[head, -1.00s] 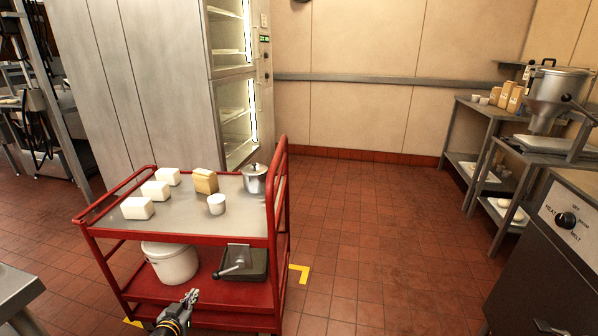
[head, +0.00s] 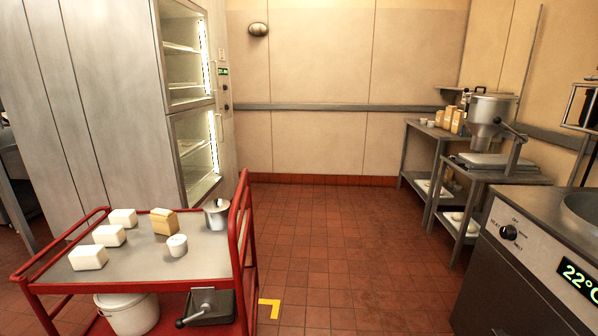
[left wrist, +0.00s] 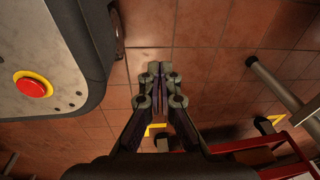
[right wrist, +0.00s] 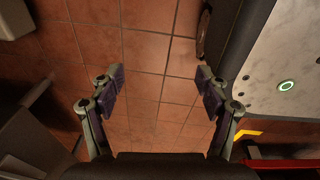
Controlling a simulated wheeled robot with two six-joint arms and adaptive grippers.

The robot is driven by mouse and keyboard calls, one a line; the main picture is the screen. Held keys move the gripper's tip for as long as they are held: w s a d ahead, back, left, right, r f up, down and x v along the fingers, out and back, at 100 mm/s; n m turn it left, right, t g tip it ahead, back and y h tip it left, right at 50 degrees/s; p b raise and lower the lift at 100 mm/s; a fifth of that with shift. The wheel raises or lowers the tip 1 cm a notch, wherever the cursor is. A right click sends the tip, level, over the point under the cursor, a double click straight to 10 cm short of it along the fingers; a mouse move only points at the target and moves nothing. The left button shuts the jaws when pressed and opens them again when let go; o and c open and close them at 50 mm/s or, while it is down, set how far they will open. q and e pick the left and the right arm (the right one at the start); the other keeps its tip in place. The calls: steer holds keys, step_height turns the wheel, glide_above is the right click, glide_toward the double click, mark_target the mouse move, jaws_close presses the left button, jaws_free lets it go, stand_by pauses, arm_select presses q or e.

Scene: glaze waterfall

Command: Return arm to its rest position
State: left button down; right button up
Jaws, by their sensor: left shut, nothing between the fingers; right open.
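My left gripper (left wrist: 160,88) shows in the left wrist view. Its two fingers are close together with nothing between them, over the tiled floor. My right gripper (right wrist: 158,82) shows in the right wrist view. Its fingers are wide apart and empty, with only floor tiles between them. Neither gripper nor arm shows in the head view.
A red cart (head: 243,215) stands at the lower left, with white blocks (head: 88,257), a tan block (head: 164,221), a white cup (head: 177,245) and a lidded pot (head: 216,213) on top. A machine with a dial (head: 508,232) stands at right. The floor between is clear.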

arm_select(q)
step_height(320, 180, up, 11)
steer(key=s+p, duration=0.2)
steer(key=p, duration=0.7)
steer(key=shift+s+r+p, duration=0.15)
steer(key=shift+s+p, duration=0.25)
arm_select(e)
step_height(320, 180, up, 11)
steer(key=s, duration=0.2)
steer(key=shift+s+r, duration=0.15)
steer(key=shift+s, duration=0.2)
